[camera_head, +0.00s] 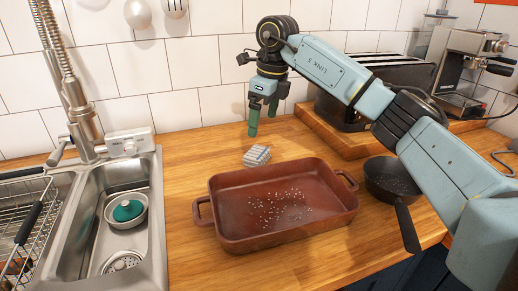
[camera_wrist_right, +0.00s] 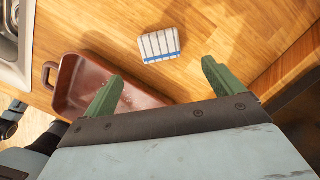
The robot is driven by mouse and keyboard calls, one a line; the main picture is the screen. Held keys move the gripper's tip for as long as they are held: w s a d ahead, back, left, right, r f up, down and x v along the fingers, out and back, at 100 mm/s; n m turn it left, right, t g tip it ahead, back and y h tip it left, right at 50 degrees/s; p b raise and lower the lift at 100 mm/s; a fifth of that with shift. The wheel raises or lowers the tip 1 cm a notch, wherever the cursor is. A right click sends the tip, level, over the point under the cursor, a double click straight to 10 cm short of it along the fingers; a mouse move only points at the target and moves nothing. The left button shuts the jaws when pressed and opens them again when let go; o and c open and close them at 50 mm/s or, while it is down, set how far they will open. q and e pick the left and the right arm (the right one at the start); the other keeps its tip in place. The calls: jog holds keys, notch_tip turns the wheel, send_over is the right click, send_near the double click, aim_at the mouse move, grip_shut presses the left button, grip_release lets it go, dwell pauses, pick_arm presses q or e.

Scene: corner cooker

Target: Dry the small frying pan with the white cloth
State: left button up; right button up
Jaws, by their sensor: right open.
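The white cloth (camera_head: 257,156) lies folded on the counter behind the brown roasting pan. In the right wrist view the cloth (camera_wrist_right: 161,45) shows grey stripes and a blue edge band. My right gripper (camera_head: 262,116) points down above the counter, above and apart from the cloth. In the right wrist view its green fingers (camera_wrist_right: 158,82) are spread wide with nothing between them. The small dark frying pan (camera_head: 391,180) stands at the right of the roasting pan, its handle pointing toward the front, with pale drops inside. My forearm passes close by it in the picture. My left gripper is not seen.
The brown roasting pan (camera_head: 236,211) with pale drops fills the middle of the counter. A sink (camera_head: 156,224) holding a bowl (camera_head: 110,218) is at the left. A toaster (camera_head: 399,76) and a coffee machine (camera_head: 462,62) stand at the back right.

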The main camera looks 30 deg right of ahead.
aim_at(258, 152)
jog(key=f, duration=0.3)
jog(key=f+b, duration=0.1)
jog(key=f, duration=0.2)
jog(key=w+f+b, duration=0.1)
jog(key=f, duration=0.2)
jog(key=shift+a+f, duration=0.2)
jog(key=shift+a, duration=0.15)
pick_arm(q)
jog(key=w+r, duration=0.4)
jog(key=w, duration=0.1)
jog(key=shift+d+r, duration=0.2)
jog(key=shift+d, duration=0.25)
pick_arm(e)
jog(key=shift+w+f, duration=0.15)
jog(key=shift+f, duration=0.45)
jog(key=shift+c, duration=0.3)
jog(key=c, duration=0.9)
jog(key=o, duration=0.6)
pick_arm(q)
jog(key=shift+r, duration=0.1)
pick_arm(e)
jog(key=shift+r, duration=0.15)
jog(key=shift+r+p, duration=0.5)
jog(key=shift+p, duration=0.15)
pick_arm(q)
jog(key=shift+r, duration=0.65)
